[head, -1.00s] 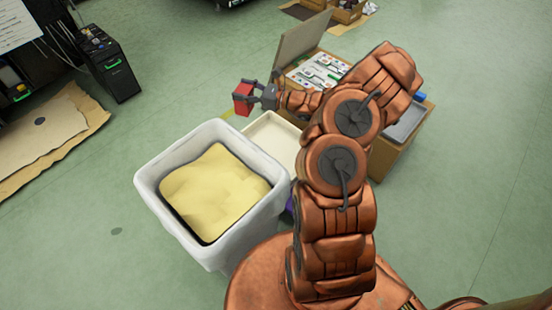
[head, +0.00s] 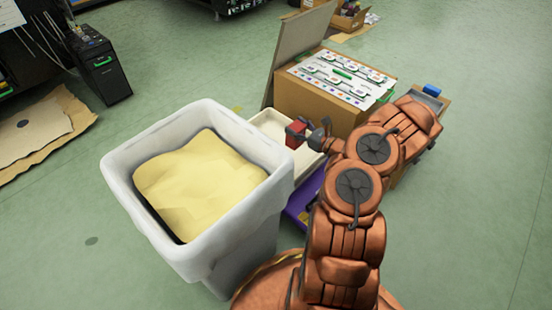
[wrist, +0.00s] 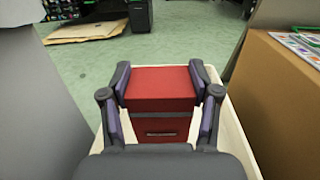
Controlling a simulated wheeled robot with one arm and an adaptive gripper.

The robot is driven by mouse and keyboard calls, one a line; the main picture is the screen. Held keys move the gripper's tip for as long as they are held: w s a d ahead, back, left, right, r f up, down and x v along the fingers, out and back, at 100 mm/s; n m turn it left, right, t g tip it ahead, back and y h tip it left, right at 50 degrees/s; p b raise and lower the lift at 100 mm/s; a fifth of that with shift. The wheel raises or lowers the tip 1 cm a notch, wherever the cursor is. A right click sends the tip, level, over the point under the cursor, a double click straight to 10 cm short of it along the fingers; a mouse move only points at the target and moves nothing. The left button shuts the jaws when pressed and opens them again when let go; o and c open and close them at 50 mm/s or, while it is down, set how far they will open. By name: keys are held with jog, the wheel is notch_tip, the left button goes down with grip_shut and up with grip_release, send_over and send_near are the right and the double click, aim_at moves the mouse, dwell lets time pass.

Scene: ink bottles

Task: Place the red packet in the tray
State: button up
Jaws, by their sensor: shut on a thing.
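The red packet (head: 296,133) is held in my gripper (head: 309,134), which is shut on it. In the wrist view the red packet (wrist: 160,90) sits between the two dark fingers of my gripper (wrist: 160,95), its top and near side showing. The cream tray (head: 270,122) lies behind and around the packet in the head view. In the wrist view the tray's pale rim (wrist: 238,130) shows around and below the packet. The packet appears to be over the tray; its exact height above the floor of the tray is hard to tell.
A tall white bin (head: 235,225) with yellow contents stands just left of the tray. A cardboard box (head: 300,103) with a white printed sheet on top stands to the right and behind. A purple thing (head: 303,200) lies below the tray. Open green floor is farther left.

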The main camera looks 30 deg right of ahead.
jog(key=f, duration=0.1)
jog(key=d+f, duration=0.1)
jog(key=b, duration=0.1)
jog(key=shift+s+d+f+h, duration=0.15)
jog(key=shift+s+f+h, duration=0.15)
jog(key=shift+s+f, duration=0.1)
notch_tip(320, 180, down, 10)
jog(key=b, duration=0.3)
jog(key=shift+r+b, duration=0.15)
jog(key=shift+b, duration=0.2)
jog(key=shift+r, duration=0.1)
jog(key=o, duration=1.2)
jog(key=shift+c, duration=0.2)
jog(key=shift+s+r+p, duration=0.15)
jog(key=shift+s+p, duration=0.05)
jog(key=shift+p, duration=0.1)
jog(key=p+v, duration=0.4)
jog(key=v, duration=0.7)
jog(key=shift+s, duration=0.25)
